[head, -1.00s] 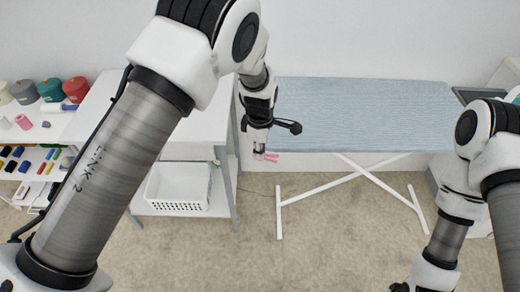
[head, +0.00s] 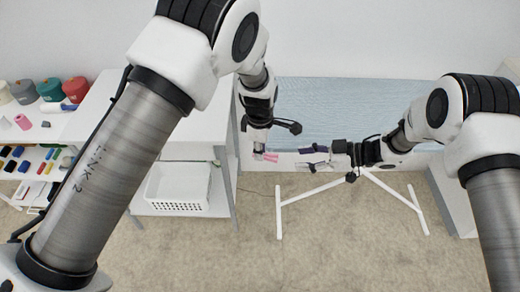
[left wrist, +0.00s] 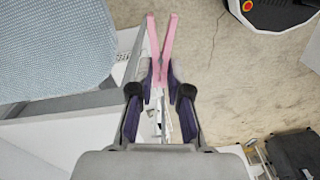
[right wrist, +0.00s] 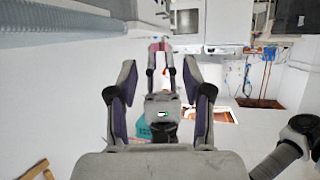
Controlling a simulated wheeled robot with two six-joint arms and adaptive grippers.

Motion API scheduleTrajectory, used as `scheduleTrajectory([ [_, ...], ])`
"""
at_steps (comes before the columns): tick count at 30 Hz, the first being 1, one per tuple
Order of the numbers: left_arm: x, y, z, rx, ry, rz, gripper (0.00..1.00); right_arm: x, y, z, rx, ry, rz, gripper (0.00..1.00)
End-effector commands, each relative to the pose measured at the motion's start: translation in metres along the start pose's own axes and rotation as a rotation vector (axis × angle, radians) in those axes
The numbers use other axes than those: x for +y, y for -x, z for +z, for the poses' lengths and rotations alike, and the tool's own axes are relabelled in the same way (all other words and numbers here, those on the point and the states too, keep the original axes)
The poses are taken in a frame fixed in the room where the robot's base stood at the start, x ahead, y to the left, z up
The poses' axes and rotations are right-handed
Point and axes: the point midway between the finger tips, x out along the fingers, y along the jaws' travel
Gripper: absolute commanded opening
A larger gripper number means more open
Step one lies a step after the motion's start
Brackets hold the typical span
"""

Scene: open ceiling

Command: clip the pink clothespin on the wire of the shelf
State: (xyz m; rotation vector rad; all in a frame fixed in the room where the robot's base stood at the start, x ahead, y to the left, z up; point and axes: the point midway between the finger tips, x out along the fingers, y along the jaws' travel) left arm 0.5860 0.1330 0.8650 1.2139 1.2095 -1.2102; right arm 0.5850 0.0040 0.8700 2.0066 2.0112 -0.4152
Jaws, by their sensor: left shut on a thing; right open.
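The pink clothespin (head: 270,157) is held by my left gripper (head: 260,150), which points down beside the white table. In the left wrist view, the clothespin (left wrist: 166,42) sticks out past the fingertips, its two pink legs spread in a narrow V. My right gripper (head: 308,157) is open and points left at the clothespin, a short gap away. In the right wrist view, my open fingers (right wrist: 163,90) frame my left gripper, with a little pink showing there. I cannot make out the shelf wire in any view.
A white table (head: 180,121) carries thread spools (head: 50,90) at its left, with a white basket (head: 178,184) below. Shelves with small coloured items (head: 35,165) stand at far left. A blue ironing board (head: 345,95) lies behind my grippers. The floor in front is clear.

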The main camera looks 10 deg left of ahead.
Motion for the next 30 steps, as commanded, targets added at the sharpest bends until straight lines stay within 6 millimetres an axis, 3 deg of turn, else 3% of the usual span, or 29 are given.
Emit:
scheduleTrajectory([
  [7, 0.000, 0.000, 0.000, 0.000, 0.000, 0.000, 0.02, 0.001, -0.018, -0.008, -0.005, 0.019, -0.004, 0.50],
  [18, 0.000, 0.000, 0.000, 0.000, 0.000, 0.000, 0.02, 0.001, -0.076, -0.008, -0.004, 0.018, -0.002, 0.50],
  [30, 0.000, 0.000, 0.000, 0.000, 0.000, 0.000, 0.02, 0.001, -0.086, -0.008, -0.003, 0.016, 0.000, 0.50],
])
